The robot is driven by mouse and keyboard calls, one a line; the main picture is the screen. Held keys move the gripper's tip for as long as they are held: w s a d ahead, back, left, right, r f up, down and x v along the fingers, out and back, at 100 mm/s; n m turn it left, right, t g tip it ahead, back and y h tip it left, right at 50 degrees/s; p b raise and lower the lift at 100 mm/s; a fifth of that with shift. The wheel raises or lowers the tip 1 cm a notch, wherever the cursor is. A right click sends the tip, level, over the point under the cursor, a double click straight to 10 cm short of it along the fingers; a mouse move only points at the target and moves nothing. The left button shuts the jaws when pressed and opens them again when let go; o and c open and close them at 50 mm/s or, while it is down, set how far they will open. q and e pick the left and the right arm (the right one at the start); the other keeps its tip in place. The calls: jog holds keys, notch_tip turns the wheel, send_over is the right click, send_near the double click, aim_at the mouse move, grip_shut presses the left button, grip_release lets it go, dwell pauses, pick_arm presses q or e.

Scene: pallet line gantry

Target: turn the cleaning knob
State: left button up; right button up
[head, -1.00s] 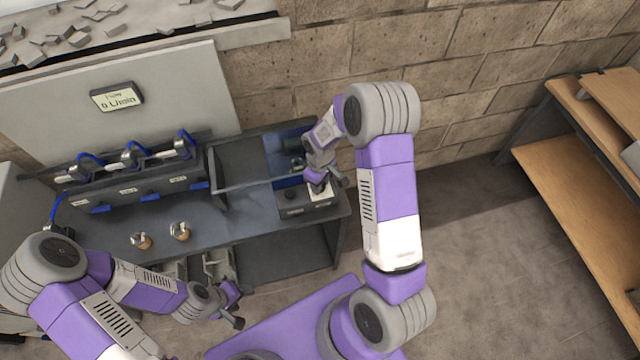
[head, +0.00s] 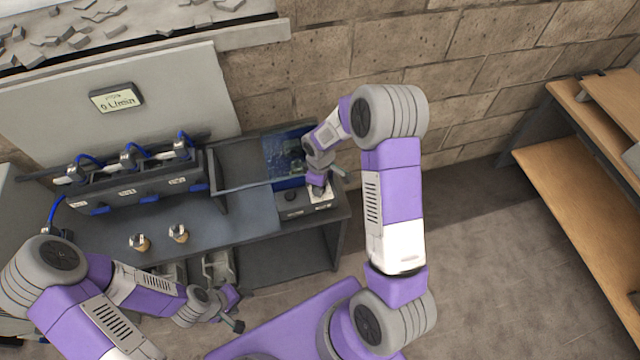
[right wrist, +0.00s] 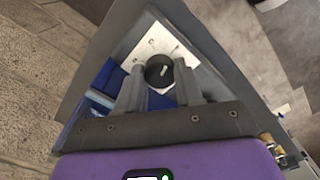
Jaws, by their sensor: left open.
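In the right wrist view a round black knob (right wrist: 160,71) with a pale pointer mark sits on a white plate (right wrist: 158,42). My right gripper (right wrist: 161,68) has one finger on each side of the knob, spread apart. I cannot tell if either finger touches it. In the head view my right gripper (head: 324,186) is over the white plate (head: 321,198) at the bench's right end and hides the knob there. My left gripper (head: 236,308) is open and empty, low in front of the bench.
A dark control box (head: 303,210) carries the white plate and another dark knob (head: 290,196). Behind it is a blue basin (head: 284,150). Two brass fittings (head: 140,243) stand on the bench. A display (head: 116,97) reads 0 L/min. Wooden shelves (head: 580,200) stand at right.

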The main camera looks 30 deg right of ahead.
jog(key=o, duration=0.4)
jog(key=shift+r, duration=0.1)
jog(key=shift+w+d, duration=0.1)
notch_tip(320, 180, up, 7)
jog(key=p, duration=0.5)
jog(key=shift+r, duration=0.15)
jog(key=shift+a+r+p, duration=0.2)
jog(key=shift+r+p, duration=0.1)
jog(key=shift+r, duration=0.05)
jog(key=shift+s+f, duration=0.1)
jog(key=shift+s, duration=0.1)
